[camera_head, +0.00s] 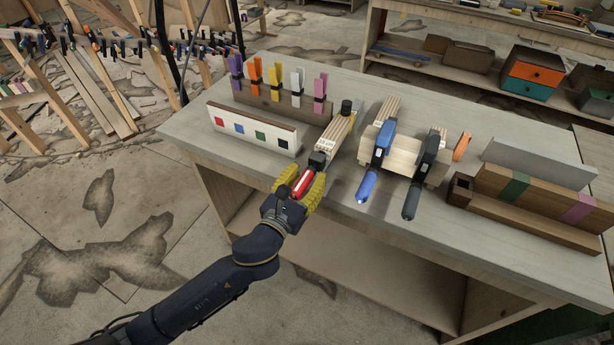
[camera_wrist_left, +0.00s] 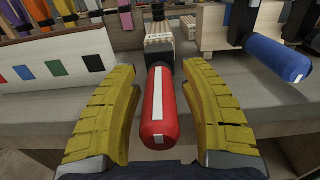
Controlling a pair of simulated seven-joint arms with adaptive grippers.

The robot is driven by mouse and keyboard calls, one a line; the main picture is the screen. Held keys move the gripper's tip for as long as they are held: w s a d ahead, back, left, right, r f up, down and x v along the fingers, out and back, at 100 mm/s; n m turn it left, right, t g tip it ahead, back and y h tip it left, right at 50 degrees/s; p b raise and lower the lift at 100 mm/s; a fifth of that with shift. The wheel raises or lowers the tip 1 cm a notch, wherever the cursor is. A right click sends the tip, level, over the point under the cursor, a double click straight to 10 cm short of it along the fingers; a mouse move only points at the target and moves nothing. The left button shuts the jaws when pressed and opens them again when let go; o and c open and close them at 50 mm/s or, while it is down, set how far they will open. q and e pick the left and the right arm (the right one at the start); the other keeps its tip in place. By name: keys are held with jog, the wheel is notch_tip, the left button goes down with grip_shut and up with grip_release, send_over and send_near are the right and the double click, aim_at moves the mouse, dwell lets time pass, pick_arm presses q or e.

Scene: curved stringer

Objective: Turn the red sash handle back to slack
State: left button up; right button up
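The red sash handle (camera_head: 302,184) sticks out past the front edge of the bench, at the near end of a clamp holding a pale laminated wood block (camera_head: 331,142). In the left wrist view the handle (camera_wrist_left: 158,108) is a red cylinder with a white stripe on its upper side and a white mark near its end. My left gripper (camera_head: 308,187) has yellow ribbed fingers, one on each side of the handle. In the wrist view the fingers (camera_wrist_left: 145,80) stand open, with a narrow gap on both sides of the handle. My right gripper is not in view.
A blue-handled clamp (camera_head: 370,180) and a black-handled clamp (camera_head: 416,185) stand to the right on a wood block. A white board with coloured squares (camera_head: 252,131) is to the left, before a rack of coloured clamps (camera_head: 275,97). Brown wooden beams (camera_head: 530,190) lie at right.

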pick_arm(q)
grip_shut()
